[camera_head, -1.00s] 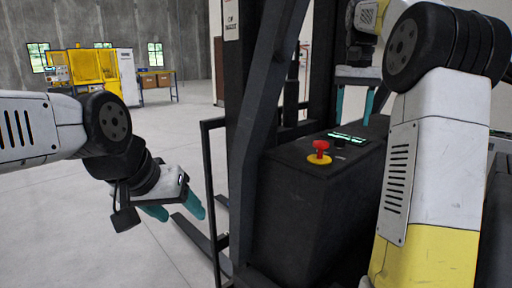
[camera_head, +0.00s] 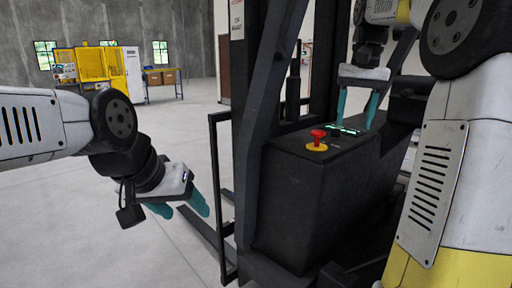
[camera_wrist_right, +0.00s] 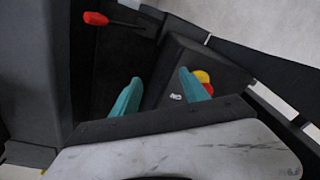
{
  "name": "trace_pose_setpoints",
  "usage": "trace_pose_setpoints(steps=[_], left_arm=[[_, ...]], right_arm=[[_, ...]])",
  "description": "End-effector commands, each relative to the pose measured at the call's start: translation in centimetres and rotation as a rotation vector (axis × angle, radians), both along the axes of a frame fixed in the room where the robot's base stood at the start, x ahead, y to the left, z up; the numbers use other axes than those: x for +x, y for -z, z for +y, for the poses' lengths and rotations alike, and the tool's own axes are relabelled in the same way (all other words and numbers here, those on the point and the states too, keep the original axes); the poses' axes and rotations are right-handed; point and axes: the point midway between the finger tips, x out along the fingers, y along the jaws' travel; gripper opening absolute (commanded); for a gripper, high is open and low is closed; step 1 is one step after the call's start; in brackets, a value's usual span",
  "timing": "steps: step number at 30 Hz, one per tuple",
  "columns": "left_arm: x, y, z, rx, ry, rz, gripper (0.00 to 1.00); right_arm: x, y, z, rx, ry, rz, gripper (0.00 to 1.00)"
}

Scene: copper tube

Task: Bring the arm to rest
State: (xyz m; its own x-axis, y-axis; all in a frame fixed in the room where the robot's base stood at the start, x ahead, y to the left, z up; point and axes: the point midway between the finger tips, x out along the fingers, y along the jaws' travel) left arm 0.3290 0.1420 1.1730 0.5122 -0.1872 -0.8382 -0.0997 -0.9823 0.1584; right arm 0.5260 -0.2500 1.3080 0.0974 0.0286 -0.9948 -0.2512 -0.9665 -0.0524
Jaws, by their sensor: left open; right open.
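My left gripper (camera_head: 180,208) hangs at the left in the head view, its two teal fingers apart and pointing down over the floor. Nothing shows between them. My right gripper (camera_head: 356,114) is above the far end of the black forklift console (camera_head: 310,195), fingers apart and pointing down. It is empty. In the right wrist view, the two teal fingers (camera_wrist_right: 158,96) stand apart with dark forklift surfaces behind them. The red and yellow stop button (camera_head: 317,141) on the console shows in the wrist view just right of the fingers (camera_wrist_right: 203,80).
The forklift's black mast post (camera_head: 262,110) and thin side frame (camera_head: 216,190) stand between my grippers. A red-knobbed lever (camera_wrist_right: 95,18) shows in the wrist view. Open grey floor (camera_head: 75,225) lies left. A yellow machine (camera_head: 98,70) stands far back.

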Motion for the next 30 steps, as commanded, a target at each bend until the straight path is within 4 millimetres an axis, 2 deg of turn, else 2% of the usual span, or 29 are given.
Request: trace_pose_setpoints(steps=[5, 10, 15, 18, 21, 25, 30], left_arm=[[0.0, 0.0, 0.0, 0.000, 0.000, 0.000, 0.62], [0.0, 0.0, 0.0, 0.000, 0.000, 0.000, 0.62], [0.0, 0.0, 0.0, 0.000, 0.000, 0.000, 0.62], [0.0, 0.0, 0.0, 0.000, 0.000, 0.000, 0.62], [0.0, 0.0, 0.0, 0.000, 0.000, 0.000, 0.62], [0.0, 0.0, 0.0, 0.000, 0.000, 0.000, 0.62], [0.0, 0.0, 0.0, 0.000, 0.000, 0.000, 0.62]], right_arm=[[-2.9, 0.6, 1.7, 0.017, -0.054, -0.071, 0.53], [-7.2, 2.3, 4.2, 0.038, -0.127, -0.175, 0.53], [-13.1, 6.3, 7.4, 0.058, -0.213, -0.315, 0.53], [-16.0, 9.0, 8.9, 0.065, -0.253, -0.383, 0.53], [-18.0, 11.3, 9.9, 0.068, -0.279, -0.434, 0.53], [-19.4, 13.1, 10.6, 0.069, -0.296, -0.470, 0.53], [-19.7, 13.5, 10.8, 0.069, -0.301, -0.478, 0.53]])
